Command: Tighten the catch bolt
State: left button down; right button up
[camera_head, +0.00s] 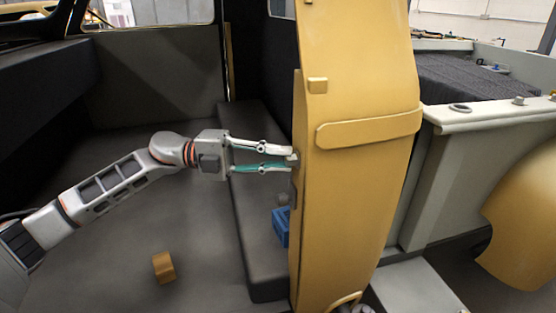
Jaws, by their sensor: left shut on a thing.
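A yellow vehicle door (350,200) stands open and nearly edge-on in the middle of the head view. A small grey piece, the catch bolt (294,157), shows at the door's left edge. My left gripper (288,158) reaches in from the left, level with it. Its fingers, one pale and one teal, are shut on the bolt at their tips. The bolt is small and partly covered by the fingertips, so its thread and how far it sits in the door cannot be told. My right gripper is not in view.
A blue box (281,226) sits behind the door's left edge, below my gripper. A small orange-brown block (163,267) lies on the dark floor at lower left. A dark sill (255,200) runs beside the door. A pale truck bed (485,110) and yellow fender (525,220) are at right.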

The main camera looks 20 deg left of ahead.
pick_arm(q)
jog(key=shift+r+m, duration=0.1)
jog(key=shift+m, duration=0.4)
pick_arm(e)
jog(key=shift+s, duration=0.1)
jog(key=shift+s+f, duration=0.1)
pick_arm(q)
jog(key=shift+y, duration=0.3)
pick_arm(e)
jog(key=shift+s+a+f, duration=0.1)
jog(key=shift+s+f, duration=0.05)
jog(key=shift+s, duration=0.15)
pick_arm(q)
jog(key=c, duration=1.9)
grip_release()
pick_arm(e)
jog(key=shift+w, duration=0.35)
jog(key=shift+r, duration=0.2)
